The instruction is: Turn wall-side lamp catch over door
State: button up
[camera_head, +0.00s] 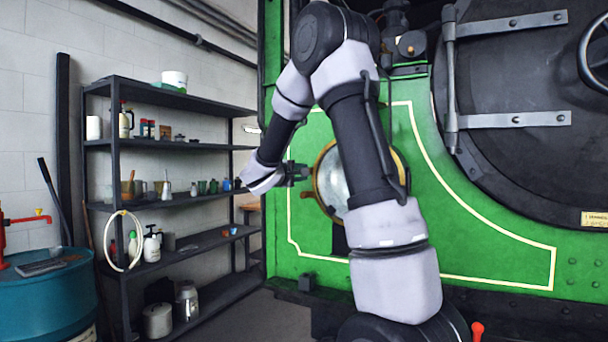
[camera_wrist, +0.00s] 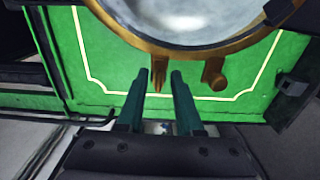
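In the wrist view the lamp's glass (camera_wrist: 185,15) and brass rim (camera_wrist: 215,47) fill the top. A narrow brass tab (camera_wrist: 158,82), which looks like the catch, sticks out from the rim. A round brass stub (camera_wrist: 214,72) sticks out to its right. My gripper (camera_wrist: 159,74) is open, with the tab showing in the gap between its fingertips; contact cannot be told. In the head view my gripper (camera_head: 302,173) is at the lamp's left edge.
A dark shelf rack (camera_head: 185,145) with bottles and tins stands left along the wall. A teal drum (camera_head: 45,295) is at the lower left. The round smokebox door (camera_head: 530,120) with its strap hinges is to the right of the lamp.

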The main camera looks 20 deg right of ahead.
dwell(0.3)
jog(key=v, duration=1)
jog(key=shift+s+a, duration=0.2)
jog(key=s+d+f+m+g+y, duration=0.2)
jog(key=s+f+m+g+y, duration=0.15)
jog(key=s, duration=0.55)
jog(key=s+d+f+m+g+y, duration=0.3)
jog(key=s+g, duration=0.1)
jog(key=s, duration=0.6)
jog(key=s+a+m+t+y, duration=0.3)
jog(key=s+a+m+y, duration=0.2)
jog(key=s+a+y, duration=0.4)
jog(key=a, duration=0.5)
jog(key=shift+s+t+y, duration=0.2)
jog(key=shift+t+y, duration=0.15)
